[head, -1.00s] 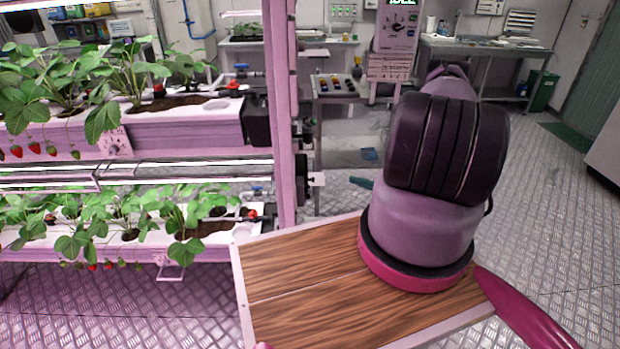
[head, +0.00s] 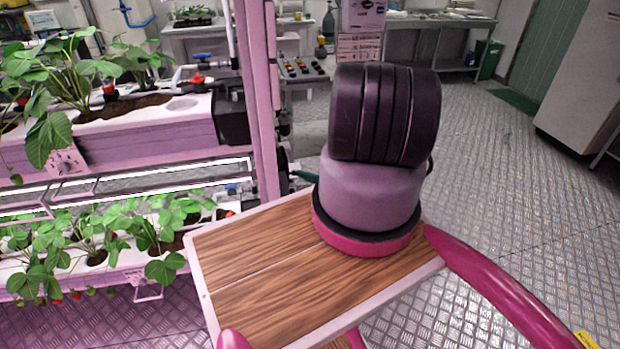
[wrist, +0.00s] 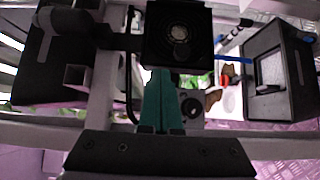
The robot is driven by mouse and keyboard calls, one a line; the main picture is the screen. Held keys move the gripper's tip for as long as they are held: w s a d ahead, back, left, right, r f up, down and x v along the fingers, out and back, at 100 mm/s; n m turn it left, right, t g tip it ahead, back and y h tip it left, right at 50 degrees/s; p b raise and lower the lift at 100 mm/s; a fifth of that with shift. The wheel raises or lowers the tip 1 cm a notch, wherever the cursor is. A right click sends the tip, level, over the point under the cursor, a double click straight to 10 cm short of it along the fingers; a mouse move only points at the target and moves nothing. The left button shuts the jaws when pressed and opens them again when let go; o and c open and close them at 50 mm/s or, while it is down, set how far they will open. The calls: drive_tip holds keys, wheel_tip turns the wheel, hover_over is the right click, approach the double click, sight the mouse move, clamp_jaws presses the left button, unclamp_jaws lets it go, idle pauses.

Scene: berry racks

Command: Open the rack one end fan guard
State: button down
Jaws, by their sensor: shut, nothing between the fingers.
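The rack (head: 258,120) stands on the left in the head view, its pink end post upright. A dark square fan housing (wrist: 155,48) with a pale round centre (wrist: 180,34) is at the top middle of the wrist view. Whether its guard is open or closed I cannot tell. My gripper (wrist: 161,72) has teal fingers, shut and empty, with tips just below the housing in the picture; contact is unclear. In the head view a small teal part of my gripper (head: 304,176) shows beside the end post, mostly hidden by my arm.
Strawberry plants fill the upper (head: 150,135) and lower troughs (head: 120,268). A black box (head: 232,116) sits at the upper trough's end; a dark box (wrist: 278,72) is at right in the wrist view. A bench (head: 430,22) stands behind. The floor (head: 500,170) at right is clear.

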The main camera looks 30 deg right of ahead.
sight(294, 171)
drive_tip(key=x, duration=0.4)
drive_tip(key=shift+w+r, duration=0.1)
drive_tip(key=shift+w, duration=0.05)
drive_tip(key=shift+w+r, duration=0.15)
drive_tip(key=shift+w, duration=0.05)
idle(0.4)
drive_tip(key=shift+d+n+g+y, duration=0.3)
drive_tip(key=shift+d+n+y, duration=0.3)
drive_tip(key=shift+d+y, duration=0.15)
drive_tip(key=shift+s+f, duration=0.25)
drive_tip(key=shift+s, duration=0.05)
idle(1.0)
drive_tip(key=shift+s, duration=0.1)
